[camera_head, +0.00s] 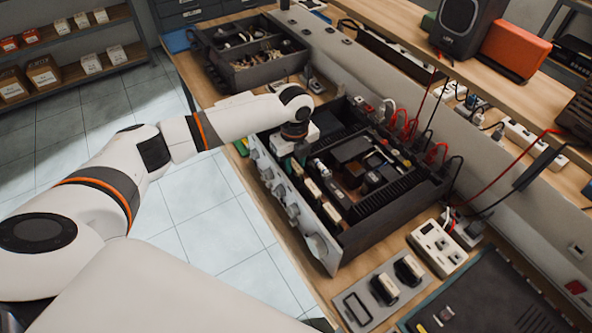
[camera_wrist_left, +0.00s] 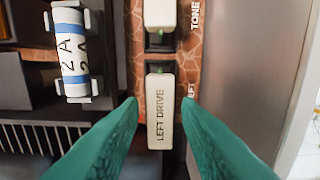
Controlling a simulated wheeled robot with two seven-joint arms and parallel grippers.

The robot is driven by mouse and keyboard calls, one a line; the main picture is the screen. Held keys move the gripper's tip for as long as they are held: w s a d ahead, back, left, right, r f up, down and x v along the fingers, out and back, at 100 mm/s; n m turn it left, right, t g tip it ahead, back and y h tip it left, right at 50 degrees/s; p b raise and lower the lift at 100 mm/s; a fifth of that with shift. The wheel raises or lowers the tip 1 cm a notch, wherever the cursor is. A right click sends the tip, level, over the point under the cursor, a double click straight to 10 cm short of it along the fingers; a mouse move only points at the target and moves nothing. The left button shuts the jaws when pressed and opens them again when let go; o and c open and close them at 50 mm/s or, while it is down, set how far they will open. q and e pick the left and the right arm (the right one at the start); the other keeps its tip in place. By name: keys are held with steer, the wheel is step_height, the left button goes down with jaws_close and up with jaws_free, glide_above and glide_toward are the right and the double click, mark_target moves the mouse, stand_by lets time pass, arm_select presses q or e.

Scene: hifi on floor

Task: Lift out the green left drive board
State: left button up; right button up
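The left drive board shows in the left wrist view as an upright cream block (camera_wrist_left: 160,112) lettered "LEFT DRIVE", seen from above. Its lower part is hidden, and I cannot make out a green board under it. The green fingers of my left gripper (camera_wrist_left: 162,101) are open, one on each side of this block, with a gap to it. In the head view, my left gripper (camera_head: 301,151) points down into the front left part of the open hi-fi chassis (camera_head: 335,240), just behind its front panel. My right gripper is not in view.
Another cream block (camera_wrist_left: 158,12) stands in line above, near the lettering "TONE". A fuse marked "2A" (camera_wrist_left: 73,52) lies left of the row. Red leads (camera_head: 412,128) rise behind the chassis. A parts tray (camera_head: 250,70) stands behind left; a socketed panel (camera_head: 385,290) lies in front right.

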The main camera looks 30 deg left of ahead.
mark_target(295, 165)
arm_select(q)
jaws_close()
steer(key=shift+c, duration=1.8)
jaws_free()
jaws_close()
steer(key=shift+r, duration=0.15)
steer(key=shift+r, duration=0.1)
steer(key=shift+r+p, duration=3.65)
steer(key=shift+p, duration=0.4)
